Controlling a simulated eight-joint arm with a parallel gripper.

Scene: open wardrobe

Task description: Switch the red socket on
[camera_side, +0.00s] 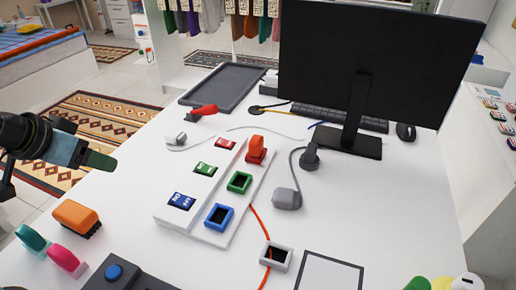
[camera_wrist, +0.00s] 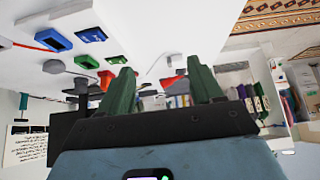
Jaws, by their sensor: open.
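A white power strip (camera_side: 195,228) lies on the desk with a red, a green and a blue row. The small red switch (camera_side: 225,143) is at its far end, beside the red socket, which has an orange-red plug (camera_side: 257,147) standing in it. I cannot tell which way the red switch is set. The green switch (camera_side: 205,169) and blue switch (camera_side: 181,201) sit nearer, beside the empty green socket (camera_side: 239,183) and blue socket (camera_side: 218,216). My gripper (camera_side: 100,160) is open and empty, left of the strip and clear of it. Its green fingers stand apart in the wrist view (camera_wrist: 163,82).
A monitor (camera_side: 370,65), a keyboard and a grey tray (camera_side: 222,88) occupy the back. A red-handled item (camera_side: 203,111) lies behind the strip. An orange block (camera_side: 76,216) and pink and teal pieces are at the near left. A grey plug (camera_side: 287,198) lies right of the strip.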

